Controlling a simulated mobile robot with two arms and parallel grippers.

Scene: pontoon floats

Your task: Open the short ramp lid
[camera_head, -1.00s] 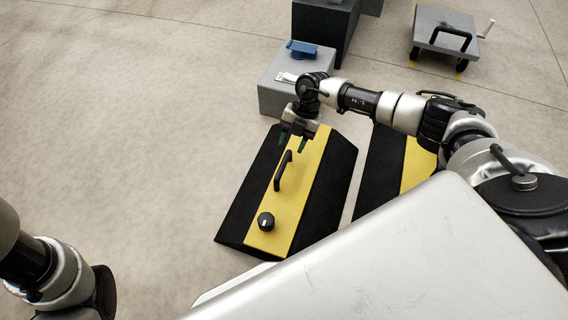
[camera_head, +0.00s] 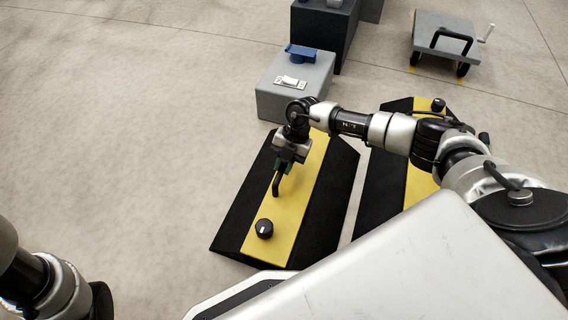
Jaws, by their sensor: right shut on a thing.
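The short ramp (camera_head: 228,225) is a black block with a yellow lid (camera_head: 280,218) along its top, lying on the floor in the middle of the head view. The lid carries a black handle (camera_head: 276,186) and a round black knob (camera_head: 264,228) near its front end. The lid looks closed. My right gripper (camera_head: 283,168) is shut on the handle's far part, and its fingers partly hide it. My left gripper is out of view; only part of my left arm shows at the lower left.
A second black and yellow ramp (camera_head: 377,189) lies to the right, partly behind my right arm. A grey box (camera_head: 280,97) with a white switch and a blue piece stands behind. A dark cabinet (camera_head: 325,32) and a grey cart (camera_head: 445,36) stand farther back. Floor at left is clear.

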